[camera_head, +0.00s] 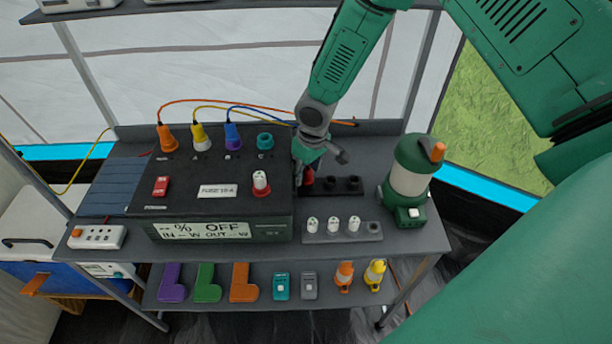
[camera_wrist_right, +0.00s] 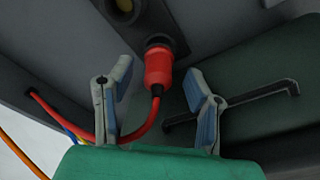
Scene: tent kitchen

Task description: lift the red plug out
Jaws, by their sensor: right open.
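The red plug (camera_head: 308,177) is partly hidden behind my right gripper in the head view. It stands at the left end of a dark socket strip (camera_head: 338,186), just right of the black power box. In the right wrist view the red plug (camera_wrist_right: 158,68) sits in a round dark socket, with a red cable running from its end. My right gripper (camera_head: 312,160) is over the plug. In the wrist view its open fingers (camera_wrist_right: 158,82) are on either side of the plug, with gaps visible on both sides. My left gripper is not in view.
The black power box (camera_head: 215,190) carries orange, yellow and blue plugs with cables. A green lantern (camera_head: 408,182) stands to the right. A grey strip (camera_head: 342,231) with white fuses is in front. The lower shelf (camera_head: 325,292) holds several coloured parts.

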